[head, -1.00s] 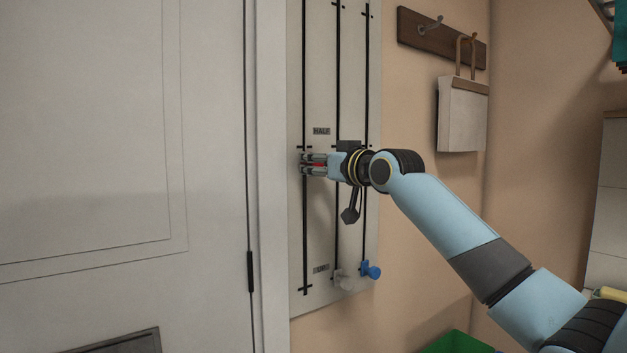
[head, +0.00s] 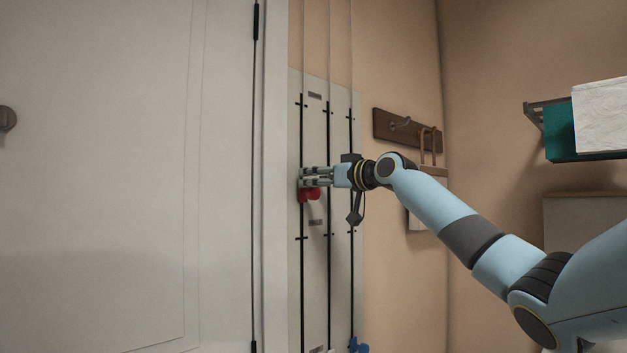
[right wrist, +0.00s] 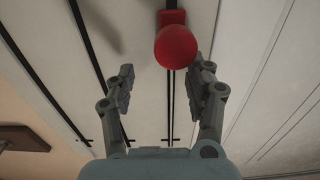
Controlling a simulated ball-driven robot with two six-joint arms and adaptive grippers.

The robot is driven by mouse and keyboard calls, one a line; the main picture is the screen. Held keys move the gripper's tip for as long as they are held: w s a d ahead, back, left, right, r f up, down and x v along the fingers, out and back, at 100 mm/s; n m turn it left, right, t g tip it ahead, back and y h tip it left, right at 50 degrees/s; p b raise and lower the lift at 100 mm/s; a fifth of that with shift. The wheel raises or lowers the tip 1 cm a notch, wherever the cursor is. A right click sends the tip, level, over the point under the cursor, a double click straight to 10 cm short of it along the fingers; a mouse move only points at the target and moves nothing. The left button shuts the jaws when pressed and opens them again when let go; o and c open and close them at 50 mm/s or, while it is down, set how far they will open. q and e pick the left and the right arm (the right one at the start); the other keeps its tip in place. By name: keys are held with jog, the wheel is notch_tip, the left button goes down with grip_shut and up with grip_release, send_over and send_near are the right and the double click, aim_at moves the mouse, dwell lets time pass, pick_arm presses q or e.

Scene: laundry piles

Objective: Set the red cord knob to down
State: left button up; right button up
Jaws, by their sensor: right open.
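In the right wrist view, the red knob (right wrist: 176,47) is beyond the spread fingertips (right wrist: 160,80), closer to the right finger. The fingers are open and do not hold it. My left gripper is not in view.
A blue knob (head: 358,345) is low on the right track. A white door (head: 130,180) stands left of the panel. A wooden hook rail (head: 398,128) is on the wall to the right. A shelf with a white item (head: 600,115) is at far right.

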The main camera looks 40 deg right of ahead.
jog(key=shift+s+a+r, duration=0.15)
jog(key=shift+a+r, duration=0.15)
jog(key=shift+a, duration=0.5)
jog(key=shift+s+d+f, duration=0.1)
jog(key=shift+s+d, duration=0.05)
jog(key=shift+s, duration=0.05)
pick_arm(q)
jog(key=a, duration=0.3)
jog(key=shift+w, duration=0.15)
pick_arm(e)
jog(key=s, duration=0.7)
jog(key=shift+d, duration=0.15)
